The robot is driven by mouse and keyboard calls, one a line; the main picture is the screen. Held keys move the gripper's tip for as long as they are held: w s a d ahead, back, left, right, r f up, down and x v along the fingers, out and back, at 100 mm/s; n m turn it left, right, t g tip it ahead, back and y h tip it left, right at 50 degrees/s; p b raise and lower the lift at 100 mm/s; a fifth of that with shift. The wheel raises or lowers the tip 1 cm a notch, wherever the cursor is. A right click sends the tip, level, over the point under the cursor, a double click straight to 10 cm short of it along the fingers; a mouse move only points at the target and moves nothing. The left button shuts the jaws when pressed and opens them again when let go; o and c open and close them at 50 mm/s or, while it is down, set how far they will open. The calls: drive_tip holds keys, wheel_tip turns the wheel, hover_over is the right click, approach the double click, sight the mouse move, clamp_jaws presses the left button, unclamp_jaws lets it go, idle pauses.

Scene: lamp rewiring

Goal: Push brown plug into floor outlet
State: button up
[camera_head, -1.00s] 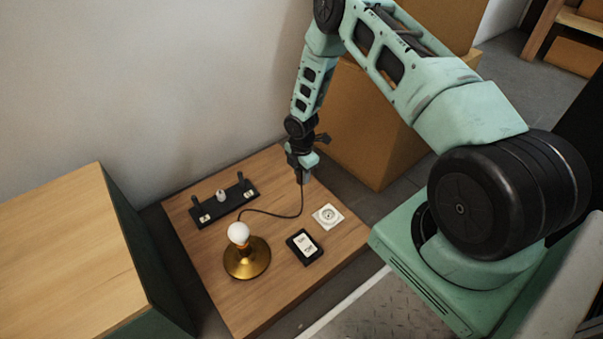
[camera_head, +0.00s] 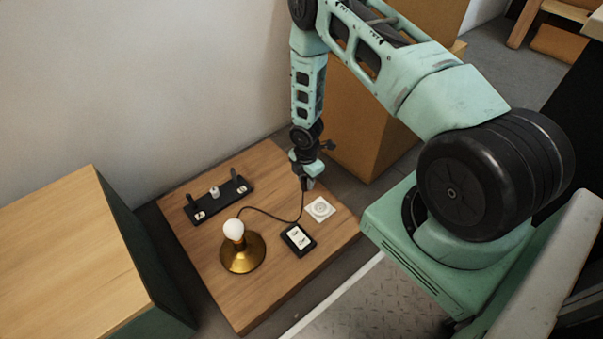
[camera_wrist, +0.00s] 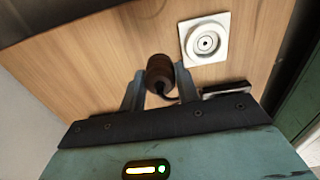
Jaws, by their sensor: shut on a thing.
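The brown plug (camera_wrist: 159,74) is held between the two fingers of my gripper (camera_wrist: 160,92) in the wrist view, with its dark cord running off below it. In the head view my gripper (camera_head: 306,184) is above the wooden board, just behind and left of the white outlet (camera_head: 320,208). The outlet also shows in the wrist view (camera_wrist: 205,40), up and right of the plug and apart from it. The cord (camera_head: 270,216) runs from my gripper to the brass lamp (camera_head: 242,252) with a white bulb. The plug is hardly visible in the head view.
A black switch box (camera_head: 298,240) sits in front of the outlet. A black rack (camera_head: 219,200) with upright posts stands at the board's back left. A cardboard box (camera_head: 362,125) is behind my gripper, and a wooden-topped cabinet (camera_head: 65,255) is at left. The board's front right is bare.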

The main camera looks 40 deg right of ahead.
drive_tip(key=shift+s+d+p, duration=0.2)
drive_tip(key=shift+s+p, duration=0.85)
drive_tip(key=shift+s, duration=2.7)
drive_tip(key=shift+r, duration=0.1)
drive_tip(key=shift+f, duration=0.2)
drive_tip(key=shift+f+b, duration=1)
drive_tip(key=shift+f, duration=0.9)
drive_tip(key=shift+f, duration=0.15)
drive_tip(key=o, duration=1.1)
drive_tip(key=shift+c, duration=0.2)
drive_tip(key=shift+p, duration=0.3)
wheel_tip(320, 180, up, 17)
drive_tip(key=p, duration=0.7)
drive_tip(key=shift+r+p, duration=0.2)
drive_tip(key=shift+p, duration=0.1)
